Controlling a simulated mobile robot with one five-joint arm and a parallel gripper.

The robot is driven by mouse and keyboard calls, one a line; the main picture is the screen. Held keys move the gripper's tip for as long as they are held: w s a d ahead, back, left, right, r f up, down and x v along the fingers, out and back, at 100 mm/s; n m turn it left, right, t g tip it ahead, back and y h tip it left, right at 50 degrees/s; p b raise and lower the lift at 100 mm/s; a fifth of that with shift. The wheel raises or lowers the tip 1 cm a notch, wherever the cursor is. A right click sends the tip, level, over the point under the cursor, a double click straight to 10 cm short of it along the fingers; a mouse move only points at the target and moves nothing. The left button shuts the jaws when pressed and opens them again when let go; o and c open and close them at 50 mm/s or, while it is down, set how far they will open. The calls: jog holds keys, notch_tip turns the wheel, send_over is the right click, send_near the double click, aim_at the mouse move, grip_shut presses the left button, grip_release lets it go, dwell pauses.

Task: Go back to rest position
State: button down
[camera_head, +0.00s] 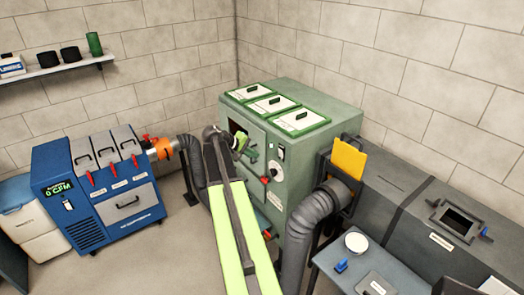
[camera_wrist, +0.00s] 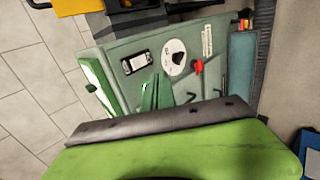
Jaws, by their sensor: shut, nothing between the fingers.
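My gripper (camera_head: 241,143) is at the end of my lime-green and dark grey arm, in front of the green cabinet (camera_head: 335,112). It is shut and empty. Its tips are small in the head view, and I cannot tell whether they touch the cabinet. The wrist view shows the cabinet front (camera_wrist: 115,50) close by, with a round dial (camera_wrist: 177,58), a red knob (camera_wrist: 197,67) and a green handle-like part (camera_wrist: 150,92). A lime-green part of my own body fills the bottom of that view.
A blue machine (camera_head: 95,190) stands left, joined by an orange coupling (camera_head: 162,148) to a dark hose (camera_head: 190,160). A thick grey hose (camera_head: 305,225) and grey duct (camera_head: 405,200) with a yellow plate (camera_head: 349,158) are right. A small table (camera_head: 335,262) stands at the lower right.

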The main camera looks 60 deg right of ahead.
jog(key=shift+w+a+r, duration=0.15)
jog(key=shift+a+r, duration=0.1)
jog(key=shift+a, duration=0.25)
jog(key=w+a+f+n+t+b, duration=0.1)
jog(key=w+a+f+n+t, duration=0.15)
jog(key=w+a, duration=1.15)
jog(key=a+f+n+t+y+b, duration=0.1)
jog(key=a+f+n+t+y, duration=0.2)
jog(key=a, duration=2)
jog(key=s+a+f+y, duration=0.1)
jog(key=s+a+y, duration=0.1)
jog(key=a, duration=0.5)
jog(key=s+a+f+m+g+y, duration=0.1)
jog(key=s+a, duration=0.3)
jog(key=a, duration=0.4)
jog(key=s+a+f+g+y, duration=0.1)
jog(key=s+a+f+y, duration=0.2)
jog(key=a, duration=0.5)
jog(key=shift+s+m+b, duration=0.15)
jog(key=shift+m+b, duration=0.2)
